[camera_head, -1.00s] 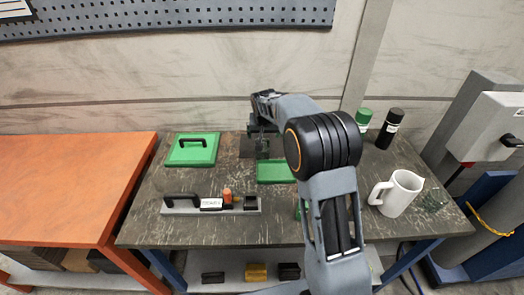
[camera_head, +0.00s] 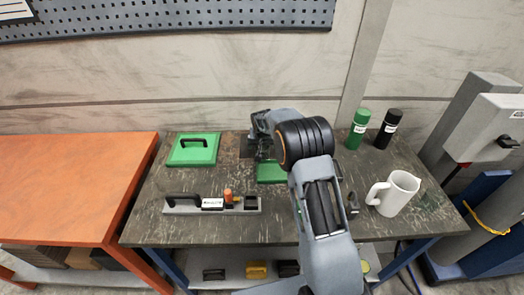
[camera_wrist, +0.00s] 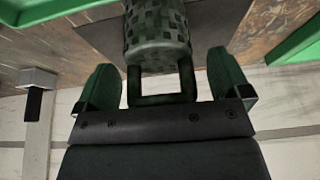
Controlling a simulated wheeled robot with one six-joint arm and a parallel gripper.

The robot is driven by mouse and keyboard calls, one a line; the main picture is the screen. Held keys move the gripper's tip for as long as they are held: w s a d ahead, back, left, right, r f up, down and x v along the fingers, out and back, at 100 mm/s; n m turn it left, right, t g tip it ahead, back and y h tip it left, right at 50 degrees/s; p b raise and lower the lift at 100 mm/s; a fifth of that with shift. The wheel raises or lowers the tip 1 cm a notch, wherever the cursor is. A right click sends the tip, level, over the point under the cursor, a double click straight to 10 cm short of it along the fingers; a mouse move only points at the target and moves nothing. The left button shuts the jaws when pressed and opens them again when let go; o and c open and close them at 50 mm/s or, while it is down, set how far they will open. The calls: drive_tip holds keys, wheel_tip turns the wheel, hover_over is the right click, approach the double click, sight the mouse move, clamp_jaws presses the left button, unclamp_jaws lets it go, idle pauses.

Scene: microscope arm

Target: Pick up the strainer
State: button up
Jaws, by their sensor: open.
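The strainer (camera_wrist: 157,38) shows in the wrist view as a dark green, mesh-patterned cylinder with a square dark handle loop pointing toward my gripper. My gripper (camera_wrist: 164,66) is open, with one green-padded finger on each side of the handle loop. Gaps show between the loop and both fingers, so nothing is gripped. In the head view my gripper (camera_head: 262,151) is over the back middle of the dark table, and I cannot make out the strainer there behind it.
A dark square mat (camera_head: 246,146) lies by the gripper, with a green tray (camera_head: 271,173) in front. A handled green lid (camera_head: 193,150) and grey tool block (camera_head: 185,210) stand left.

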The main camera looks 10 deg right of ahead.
drive_tip(key=c, duration=1.1)
drive_tip(key=shift+r, duration=0.1)
